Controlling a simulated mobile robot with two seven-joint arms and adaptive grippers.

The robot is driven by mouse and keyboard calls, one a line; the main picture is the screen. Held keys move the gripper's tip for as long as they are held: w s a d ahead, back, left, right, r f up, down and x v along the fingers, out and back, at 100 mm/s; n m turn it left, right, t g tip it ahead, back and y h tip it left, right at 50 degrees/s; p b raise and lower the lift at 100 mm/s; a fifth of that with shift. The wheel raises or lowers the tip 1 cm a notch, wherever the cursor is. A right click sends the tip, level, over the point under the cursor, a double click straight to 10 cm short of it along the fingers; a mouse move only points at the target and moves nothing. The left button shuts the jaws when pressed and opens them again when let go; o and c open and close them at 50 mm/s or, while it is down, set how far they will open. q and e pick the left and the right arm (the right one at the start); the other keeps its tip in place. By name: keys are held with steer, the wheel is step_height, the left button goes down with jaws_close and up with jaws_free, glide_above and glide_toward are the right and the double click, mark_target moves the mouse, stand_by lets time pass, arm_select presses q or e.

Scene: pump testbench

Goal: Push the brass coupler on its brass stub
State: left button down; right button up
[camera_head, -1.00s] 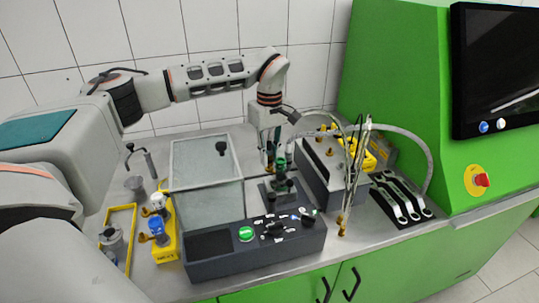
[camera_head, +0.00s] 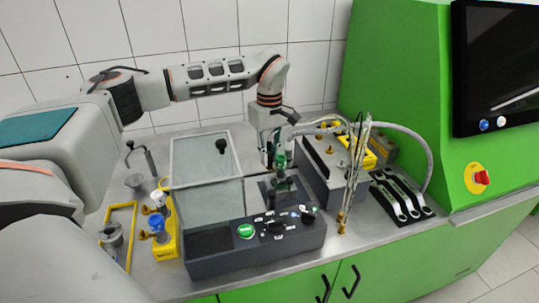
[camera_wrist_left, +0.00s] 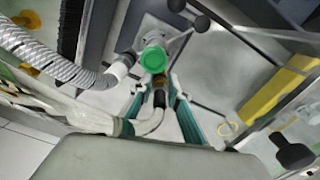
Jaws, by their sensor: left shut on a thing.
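My left gripper (camera_head: 269,154) is low beside the green-topped pump (camera_head: 281,162) in the middle of the bench. The coupler lies close to the pump's round green cap (camera_wrist_left: 153,60). The brass stub cannot be told apart there, so I cannot tell whether coupler and stub touch. My right gripper is not in view.
A clear-lidded tank (camera_head: 205,160) stands left of the pump, with a dark control panel (camera_head: 255,244) in front. A grey hose (camera_head: 424,150) arches at the right.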

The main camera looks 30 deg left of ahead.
arm_select(q)
steer(key=shift+f, duration=0.15)
steer(key=c, duration=1.8)
jaws_free()
steer(key=shift+c, duration=0.2)
steer(key=shift+r, duration=3.55)
steer(key=shift+f, duration=0.1)
